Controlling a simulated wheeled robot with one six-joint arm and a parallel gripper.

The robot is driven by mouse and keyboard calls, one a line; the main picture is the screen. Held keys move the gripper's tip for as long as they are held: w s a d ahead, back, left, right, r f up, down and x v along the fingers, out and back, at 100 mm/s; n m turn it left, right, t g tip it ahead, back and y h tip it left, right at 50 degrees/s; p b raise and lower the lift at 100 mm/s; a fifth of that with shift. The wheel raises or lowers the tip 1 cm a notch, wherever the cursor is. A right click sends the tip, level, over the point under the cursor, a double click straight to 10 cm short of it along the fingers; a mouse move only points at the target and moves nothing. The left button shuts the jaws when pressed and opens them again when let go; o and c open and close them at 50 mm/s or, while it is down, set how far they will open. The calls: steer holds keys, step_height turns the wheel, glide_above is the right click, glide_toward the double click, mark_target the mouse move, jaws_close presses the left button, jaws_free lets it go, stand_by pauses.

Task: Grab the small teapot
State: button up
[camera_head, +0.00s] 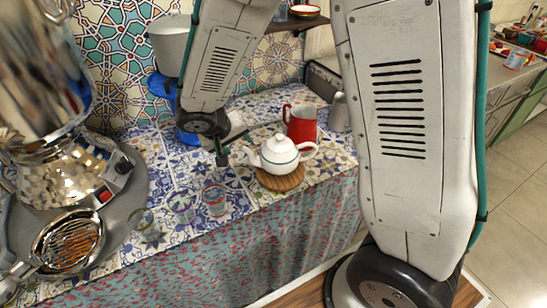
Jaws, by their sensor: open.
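The small teapot (279,157) is white with a thin green band and a lid. It stands upright on a round wooden trivet (281,181) on the patterned tile counter. Its spout points left and its handle is on the right. My gripper (222,157) is just left of the teapot near the spout, over the counter. Its dark fingers are small in this view; they are open and hold nothing. I cannot tell the exact gap between the gripper and the spout.
A red pitcher (301,123) stands behind the teapot, with a grey metal vessel (339,113) to its right. Several small glasses (215,199) stand at the front left. A large shiny samovar (65,170) fills the left side. A white bucket (169,45) is at the back.

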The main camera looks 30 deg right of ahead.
mark_target(247, 151)
steer(key=x, duration=0.7)
steer(key=shift+d+f, duration=0.2)
steer(key=shift+d, duration=0.2)
jaws_close()
